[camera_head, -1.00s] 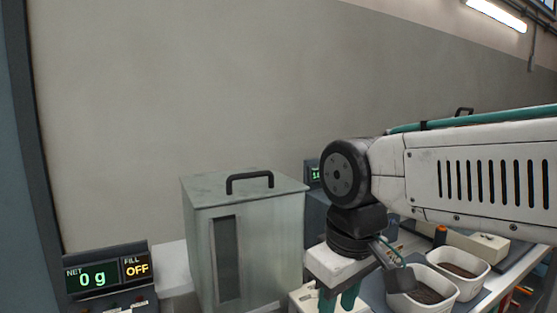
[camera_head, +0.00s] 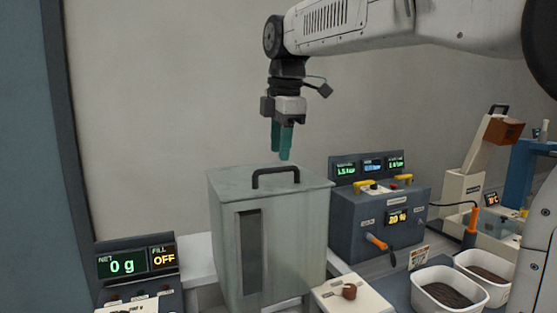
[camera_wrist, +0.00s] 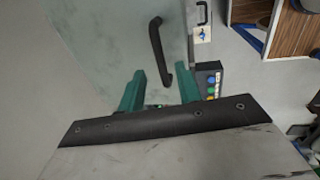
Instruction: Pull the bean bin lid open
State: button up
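The bean bin (camera_head: 285,250) is a tall greenish-grey box with a dark window strip on its front. Its flat lid (camera_head: 232,181) lies shut on top and carries a black bar handle (camera_head: 276,173). My gripper (camera_head: 280,156) points down just above the lid, close to the handle, and holds nothing. In the wrist view, the two teal fingers of my gripper (camera_wrist: 160,92) stand apart, with the handle (camera_wrist: 158,50) showing ahead of and between them. The gap between the fingertips and the handle is hard to judge.
A scale display (camera_head: 135,265) reading 0 g stands left of the bin. A dark control box (camera_head: 378,215) with screens and an orange lever stands to the right. Two white tubs of dark contents (camera_head: 450,290) sit at the lower right. A wall is behind the bin.

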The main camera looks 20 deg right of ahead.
aim_at(279, 169)
jog(key=shift+w+f, duration=0.2)
jog(key=shift+f, duration=0.75)
jog(key=shift+w+f, duration=0.15)
jog(key=shift+f, duration=0.75)
grip_shut()
jog(key=shift+r, duration=0.15)
